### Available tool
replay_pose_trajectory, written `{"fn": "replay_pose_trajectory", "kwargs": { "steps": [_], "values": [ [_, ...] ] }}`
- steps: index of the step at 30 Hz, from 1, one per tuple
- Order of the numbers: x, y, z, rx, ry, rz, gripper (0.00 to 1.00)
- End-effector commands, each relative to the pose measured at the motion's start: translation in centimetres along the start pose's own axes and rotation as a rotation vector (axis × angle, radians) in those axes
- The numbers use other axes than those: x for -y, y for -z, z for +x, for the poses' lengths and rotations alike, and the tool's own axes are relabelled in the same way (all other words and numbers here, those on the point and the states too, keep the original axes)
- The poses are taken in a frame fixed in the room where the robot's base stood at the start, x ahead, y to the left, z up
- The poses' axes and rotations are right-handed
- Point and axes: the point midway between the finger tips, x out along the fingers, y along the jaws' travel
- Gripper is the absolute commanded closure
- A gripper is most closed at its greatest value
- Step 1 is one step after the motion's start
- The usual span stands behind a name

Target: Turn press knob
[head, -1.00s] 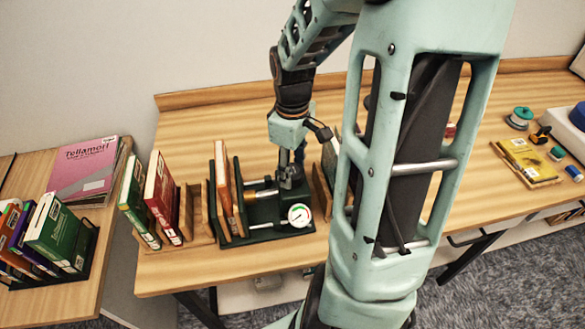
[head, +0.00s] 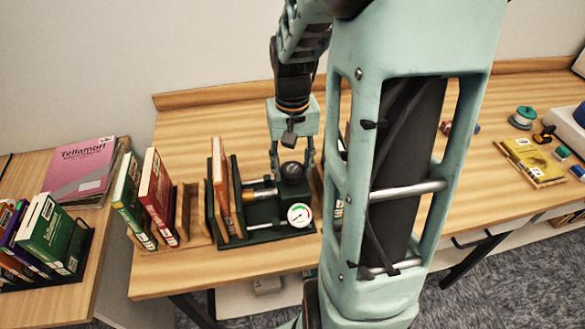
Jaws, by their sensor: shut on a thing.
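The press (head: 262,231) is a dark green frame on the table, left of centre in the head view. It has metal rods and a round white gauge (head: 299,215) at its front right. Its dark round knob (head: 291,170) sits on a black block at the right end of the rods. My gripper (head: 291,177) points down from above, with one finger on the left and one on the right of the knob, shut on it. The exact finger contact is small and hard to see. An orange book and a green book stand upright in the press's left part.
Books in a wooden holder (head: 182,208) stand left of the press. My arm hides the table right of the press. A yellow packet (head: 531,162) and spools lie far right. The table behind the press is clear.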

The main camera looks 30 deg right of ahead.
Motion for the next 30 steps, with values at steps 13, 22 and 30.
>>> {"fn": "replay_pose_trajectory", "kwargs": {
  "steps": [13, 22, 30],
  "values": [
    [0.06, 0.08, -0.04, -0.002, 0.000, 0.420, 0.83],
    [0.04, 0.09, -0.09, -0.002, 0.001, 0.685, 0.83],
    [0.04, 0.09, -0.11, -0.002, 0.001, 0.854, 0.83]
  ]
}}
